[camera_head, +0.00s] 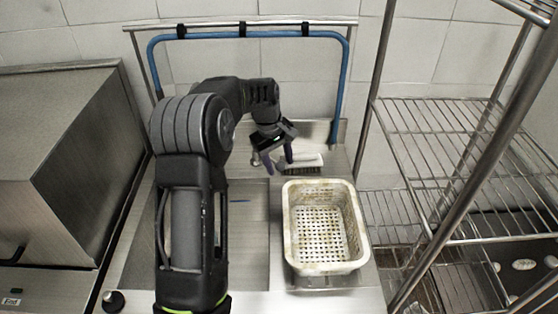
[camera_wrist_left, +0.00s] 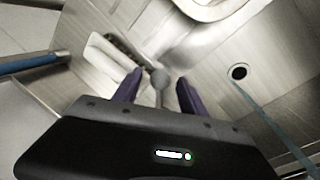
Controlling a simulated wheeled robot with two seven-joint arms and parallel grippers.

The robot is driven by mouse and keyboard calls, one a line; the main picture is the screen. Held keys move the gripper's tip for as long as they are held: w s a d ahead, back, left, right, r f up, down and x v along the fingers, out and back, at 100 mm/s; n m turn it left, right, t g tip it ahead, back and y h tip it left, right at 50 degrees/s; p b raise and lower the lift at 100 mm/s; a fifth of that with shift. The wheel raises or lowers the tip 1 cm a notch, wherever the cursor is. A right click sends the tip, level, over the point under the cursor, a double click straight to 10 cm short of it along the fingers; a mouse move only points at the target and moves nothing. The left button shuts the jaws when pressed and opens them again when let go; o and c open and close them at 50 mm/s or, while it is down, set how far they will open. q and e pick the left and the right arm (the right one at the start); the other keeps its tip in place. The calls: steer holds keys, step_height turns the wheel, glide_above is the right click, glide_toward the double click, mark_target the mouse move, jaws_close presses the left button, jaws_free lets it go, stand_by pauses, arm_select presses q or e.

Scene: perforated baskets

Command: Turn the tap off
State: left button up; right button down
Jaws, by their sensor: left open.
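My left gripper (camera_head: 278,166) reaches over the back of the sink counter, pointing down. Its purple fingers are apart and empty in the left wrist view (camera_wrist_left: 158,90). A small grey rounded knob on a stem (camera_wrist_left: 160,77), which looks like the tap handle, shows between and beyond the fingertips. I cannot tell whether either finger touches it. In the head view a small grey knob (camera_head: 256,160) shows just left of the fingers. The rest of the tap is hidden. My right gripper is not in view.
A white perforated basket (camera_head: 291,225) stands right of the sink basin (camera_head: 248,220). A white brush (camera_head: 308,161) lies close to my gripper. The basin's drain (camera_wrist_left: 238,72) shows. A blue hose (camera_head: 215,34) hangs behind; a wire rack (camera_head: 440,180) stands right.

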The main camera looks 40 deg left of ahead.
arm_select(q)
jaws_close()
stand_by(0.6)
stand_by(0.9)
